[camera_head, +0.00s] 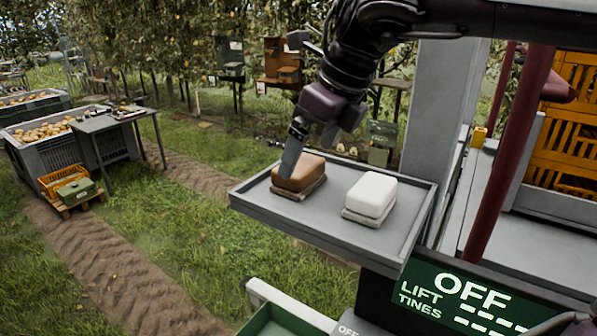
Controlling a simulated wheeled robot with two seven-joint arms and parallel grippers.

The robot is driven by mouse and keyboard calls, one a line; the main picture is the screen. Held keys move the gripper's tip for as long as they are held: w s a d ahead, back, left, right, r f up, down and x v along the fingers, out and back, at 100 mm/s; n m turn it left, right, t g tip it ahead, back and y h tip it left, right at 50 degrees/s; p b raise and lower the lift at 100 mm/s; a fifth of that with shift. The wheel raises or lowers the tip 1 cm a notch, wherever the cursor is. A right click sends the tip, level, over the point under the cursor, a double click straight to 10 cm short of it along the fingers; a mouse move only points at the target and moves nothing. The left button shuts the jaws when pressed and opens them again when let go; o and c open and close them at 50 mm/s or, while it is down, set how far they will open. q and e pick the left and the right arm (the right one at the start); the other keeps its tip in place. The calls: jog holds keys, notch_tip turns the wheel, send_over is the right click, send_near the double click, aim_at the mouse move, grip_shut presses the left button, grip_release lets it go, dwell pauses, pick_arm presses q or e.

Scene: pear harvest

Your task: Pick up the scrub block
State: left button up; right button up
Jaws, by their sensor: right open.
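A brown block (304,171) lies on a thin pad at the left of a grey tray (325,236). A white block (371,194) lies on a similar pad to its right, a short gap apart. Which of the two is the scrub block is not marked. My right gripper (291,163) comes down from above at the brown block, open. One finger shows at the block's left side and overlaps it in the picture; the other finger is hidden or unclear. I cannot tell whether the finger touches the block. My left gripper is not in view.
The tray has a raised rim and bare room at its front and right. A grey post (437,110) and a dark red bar (508,155) stand to the right. Orange crates (575,130) stand at far right.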

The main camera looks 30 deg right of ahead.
aim_at(300, 163)
jog(key=p+x, duration=0.1)
jog(key=x, duration=0.1)
jog(key=shift+w+a+f, duration=0.2)
jog(key=shift+a+f, duration=0.05)
jog(key=shift+f, duration=0.05)
jog(key=shift+w+a+f+p, duration=0.1)
jog(key=shift+w+f+p, duration=0.25)
jog(key=shift+w+f, duration=0.45)
jog(key=shift+s, duration=0.35)
jog(key=c, duration=0.9)
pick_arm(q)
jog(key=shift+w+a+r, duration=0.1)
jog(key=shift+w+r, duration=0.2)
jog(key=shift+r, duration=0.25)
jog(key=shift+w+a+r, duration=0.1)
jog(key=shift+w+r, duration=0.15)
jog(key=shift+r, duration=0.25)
pick_arm(e)
jog(key=shift+c, duration=0.2)
